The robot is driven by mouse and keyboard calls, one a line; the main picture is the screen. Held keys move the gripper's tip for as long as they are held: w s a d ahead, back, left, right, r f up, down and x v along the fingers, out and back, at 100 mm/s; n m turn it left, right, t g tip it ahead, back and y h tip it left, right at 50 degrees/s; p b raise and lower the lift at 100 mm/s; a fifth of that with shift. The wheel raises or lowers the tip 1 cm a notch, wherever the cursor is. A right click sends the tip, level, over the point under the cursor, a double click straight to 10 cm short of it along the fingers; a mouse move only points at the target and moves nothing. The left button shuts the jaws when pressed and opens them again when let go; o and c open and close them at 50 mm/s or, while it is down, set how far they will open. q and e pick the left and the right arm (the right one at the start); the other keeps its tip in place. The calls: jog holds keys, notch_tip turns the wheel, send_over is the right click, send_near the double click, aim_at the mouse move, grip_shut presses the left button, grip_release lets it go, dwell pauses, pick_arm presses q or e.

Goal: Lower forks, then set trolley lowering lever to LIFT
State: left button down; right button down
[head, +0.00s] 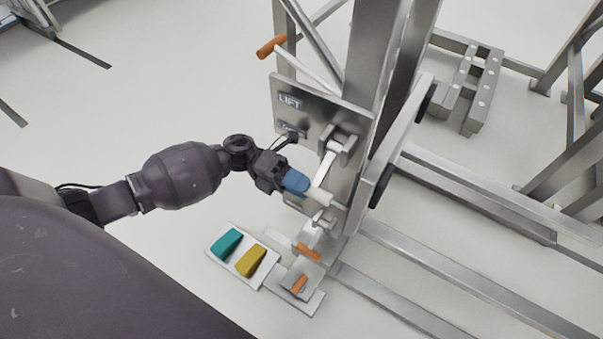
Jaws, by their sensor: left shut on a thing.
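The trolley (375,50) is a tall steel frame with an upright plate on its near side. The plate has a LIFT label (290,101) at its top and a second label (290,128) below, partly covered and unreadable. The lowering lever (329,160) hangs from a pivot on the plate and points down and slightly left, away from the LIFT label. My left gripper (311,190), with blue fingers, is shut on the lever's pale handle end. My right gripper is not in view. I cannot clearly tell the forks or their height.
Teal and yellow pedals (249,262) sit on a pale plate by the trolley's foot. Orange-tipped pedals (299,284) are beside them. An orange-ended handle (271,46) sticks out at the top. Steel rails (430,300) run right along the floor.

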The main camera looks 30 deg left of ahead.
pick_arm(q)
jog(key=shift+f, duration=0.15)
dwell(0.4)
jog(key=c, duration=0.8)
grip_release()
jog(key=shift+w, duration=0.1)
jog(key=shift+c, duration=0.2)
jog(key=a, duration=1)
jog(key=shift+w+a, duration=0.2)
jog(key=shift+a, duration=0.2)
